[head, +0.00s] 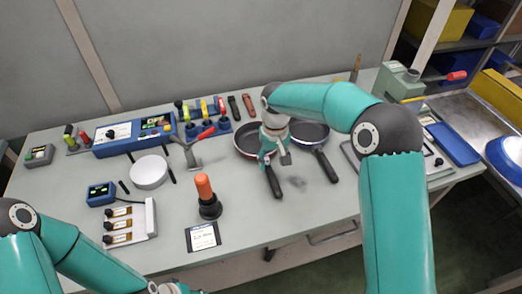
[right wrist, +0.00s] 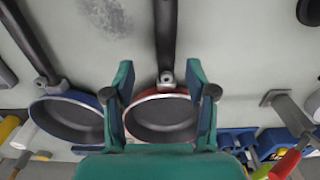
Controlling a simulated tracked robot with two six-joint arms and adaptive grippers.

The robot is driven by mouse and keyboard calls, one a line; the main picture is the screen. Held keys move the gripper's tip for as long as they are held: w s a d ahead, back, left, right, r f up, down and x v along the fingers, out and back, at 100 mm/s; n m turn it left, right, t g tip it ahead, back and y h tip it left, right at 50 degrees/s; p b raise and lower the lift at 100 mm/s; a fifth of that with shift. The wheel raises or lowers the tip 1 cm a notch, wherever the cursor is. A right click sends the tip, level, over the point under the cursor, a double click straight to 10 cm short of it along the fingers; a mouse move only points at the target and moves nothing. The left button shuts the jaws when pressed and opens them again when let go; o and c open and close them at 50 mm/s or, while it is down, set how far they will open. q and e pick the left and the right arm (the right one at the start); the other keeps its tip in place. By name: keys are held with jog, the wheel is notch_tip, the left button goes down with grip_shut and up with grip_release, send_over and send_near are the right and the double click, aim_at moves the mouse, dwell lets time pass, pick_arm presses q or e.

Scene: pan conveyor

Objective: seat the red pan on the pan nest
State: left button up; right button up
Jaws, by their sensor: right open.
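The red pan (head: 245,142) lies on the table with its dark handle (head: 273,182) pointing toward the front. In the right wrist view the red pan (right wrist: 160,118) shows its reddish rim and grey inside, with the handle running up the picture. My right gripper (head: 274,160) is over the pan's handle end and hides part of the pan. In the right wrist view my right gripper (right wrist: 161,78) is open, its fingers on either side of the handle root, with gaps beside it. My left arm ends at the bottom edge; its fingers are out of view. I cannot identify the pan nest for certain.
A blue-rimmed pan (head: 312,134) lies close to the right of the red pan. A round white disc (head: 149,172), an orange-handled tool (head: 206,195) and a red-handled fixture (head: 194,148) stand to the left. The table front between the orange tool and pan handles is mostly clear.

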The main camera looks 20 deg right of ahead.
aim_at(270, 170)
jog(key=shift+a+f+p, duration=0.2)
jog(key=shift+f+p, duration=0.15)
jog(key=shift+f, duration=0.3)
jog(key=f, duration=0.2)
jog(key=f+p, duration=0.1)
jog(key=f, duration=0.1)
jog(key=shift+w+a, duration=0.2)
grip_shut()
